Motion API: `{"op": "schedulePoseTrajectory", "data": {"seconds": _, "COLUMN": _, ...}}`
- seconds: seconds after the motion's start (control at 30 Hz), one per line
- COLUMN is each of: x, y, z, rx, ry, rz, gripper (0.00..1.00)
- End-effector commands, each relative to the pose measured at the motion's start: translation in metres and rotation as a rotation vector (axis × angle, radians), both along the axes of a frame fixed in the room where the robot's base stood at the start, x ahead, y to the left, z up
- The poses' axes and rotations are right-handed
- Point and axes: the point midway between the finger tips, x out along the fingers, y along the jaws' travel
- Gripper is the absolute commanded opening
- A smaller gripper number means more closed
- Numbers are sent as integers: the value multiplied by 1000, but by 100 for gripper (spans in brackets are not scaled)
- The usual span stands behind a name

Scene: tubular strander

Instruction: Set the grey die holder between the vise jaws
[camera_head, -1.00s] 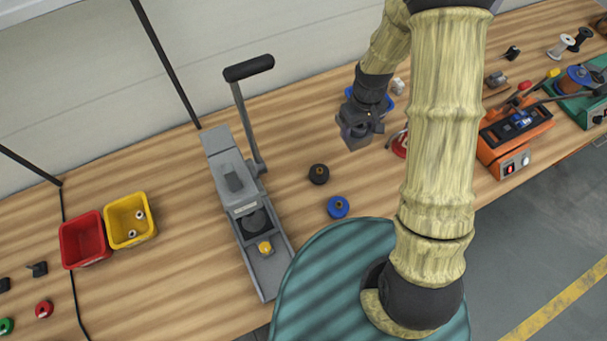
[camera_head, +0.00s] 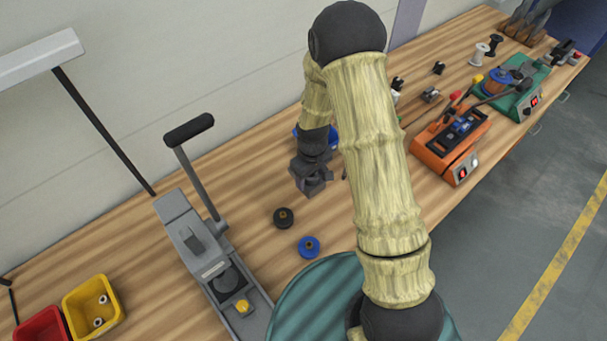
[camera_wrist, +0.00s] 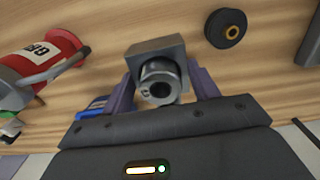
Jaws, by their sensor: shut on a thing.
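My gripper (camera_head: 312,184) hangs above the wooden bench, just behind the black and blue spools. In the wrist view my gripper (camera_wrist: 162,88) is shut on the grey die holder (camera_wrist: 158,70), a square block with a round, bored collar. The holder sits between the two fingers and appears clear of the bench. In the head view it is hard to tell from the gripper. I cannot pick out the vise jaws for certain; a small grey metal device (camera_head: 430,95) stands farther along the bench, too small to make out.
A grey lever press (camera_head: 205,250) stands left of the gripper. A black spool (camera_head: 283,217) and a blue spool (camera_head: 309,247) lie nearby. A blue bin (camera_head: 331,137) is behind the gripper. An orange machine (camera_head: 450,145) is to the right.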

Motion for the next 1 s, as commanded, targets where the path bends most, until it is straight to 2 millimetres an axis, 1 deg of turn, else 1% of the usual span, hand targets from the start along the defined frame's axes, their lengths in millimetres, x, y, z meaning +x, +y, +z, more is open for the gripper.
{"op": "schedulePoseTrajectory", "data": {"seconds": 0.1, "x": 1, "y": 0, "z": -12, "rx": 0, "ry": -1, "rz": -2, "gripper": 25}}
{"op": "schedulePoseTrajectory", "data": {"seconds": 0.2, "x": 2, "y": -2, "z": -19, "rx": 0, "ry": -4, "rz": -3, "gripper": 25}}
{"op": "schedulePoseTrajectory", "data": {"seconds": 0.57, "x": 2, "y": 0, "z": -22, "rx": 1, "ry": -4, "rz": -2, "gripper": 25}}
{"op": "schedulePoseTrajectory", "data": {"seconds": 0.67, "x": 1, "y": 0, "z": -26, "rx": 0, "ry": -2, "rz": -1, "gripper": 25}}
{"op": "schedulePoseTrajectory", "data": {"seconds": 1.0, "x": 1, "y": 0, "z": -58, "rx": 0, "ry": -2, "rz": -1, "gripper": 25}}
